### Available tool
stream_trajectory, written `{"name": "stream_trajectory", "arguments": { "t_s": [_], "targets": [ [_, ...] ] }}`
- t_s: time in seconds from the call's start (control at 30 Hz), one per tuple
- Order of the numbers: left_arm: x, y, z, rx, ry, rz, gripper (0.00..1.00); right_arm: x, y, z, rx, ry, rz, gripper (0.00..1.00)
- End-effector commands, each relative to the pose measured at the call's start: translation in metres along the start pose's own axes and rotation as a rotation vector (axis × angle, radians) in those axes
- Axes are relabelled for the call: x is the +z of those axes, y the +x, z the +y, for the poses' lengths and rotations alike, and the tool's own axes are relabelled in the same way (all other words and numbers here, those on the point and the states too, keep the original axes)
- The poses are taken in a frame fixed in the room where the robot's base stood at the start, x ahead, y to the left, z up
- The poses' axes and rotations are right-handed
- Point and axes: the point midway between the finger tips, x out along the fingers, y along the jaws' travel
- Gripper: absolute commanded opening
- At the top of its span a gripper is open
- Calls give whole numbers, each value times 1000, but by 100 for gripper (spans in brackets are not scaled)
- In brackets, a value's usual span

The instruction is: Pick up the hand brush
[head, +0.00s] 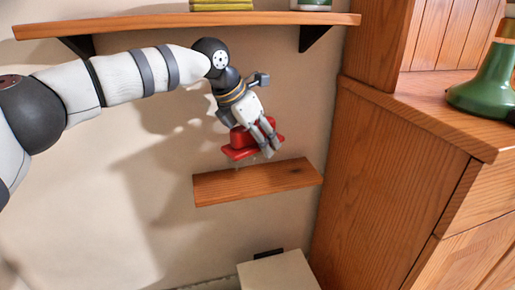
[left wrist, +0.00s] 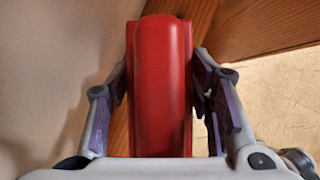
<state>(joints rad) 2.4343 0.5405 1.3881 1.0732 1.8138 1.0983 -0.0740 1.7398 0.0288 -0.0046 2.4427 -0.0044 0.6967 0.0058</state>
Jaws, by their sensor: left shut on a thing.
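The hand brush (head: 240,146) is red, and in the head view it is above the small lower wooden shelf (head: 215,188). My left gripper (head: 268,148) is shut on the brush, with its fingers pointing down and to the right. In the left wrist view the red brush (left wrist: 162,85) fills the middle between the two fingers (left wrist: 160,100), which press on its sides. The brush appears raised a little above the shelf board. Part of the brush is hidden behind my fingers in the head view. My right gripper is not in view.
A higher wooden shelf (head: 150,24) on dark brackets runs above my left arm. A wooden cabinet (head: 400,190) stands close on the right, with a green object (head: 485,90) on top. A pale box (head: 280,272) is below the lower shelf. Bare wall lies to the left.

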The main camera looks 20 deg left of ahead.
Motion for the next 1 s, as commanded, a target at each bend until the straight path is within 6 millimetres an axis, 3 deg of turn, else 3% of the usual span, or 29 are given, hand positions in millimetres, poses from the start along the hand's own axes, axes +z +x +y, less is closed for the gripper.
{"name": "stream_trajectory", "arguments": {
  "t_s": [0.17, 0.4, 0.5, 0.7, 1.0],
  "targets": [
    [-15, -10, -40, -2, 6, -1, 12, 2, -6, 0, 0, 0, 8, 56],
    [-43, -26, -118, 0, 7, -2, 12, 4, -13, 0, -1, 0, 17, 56],
    [-52, -30, -142, 0, 6, -2, 12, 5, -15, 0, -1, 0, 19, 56],
    [-61, -33, -166, 0, 1, 0, 12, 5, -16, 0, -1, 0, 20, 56],
    [-62, -34, -169, 0, -1, 0, 12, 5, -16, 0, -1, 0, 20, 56]
  ]
}}
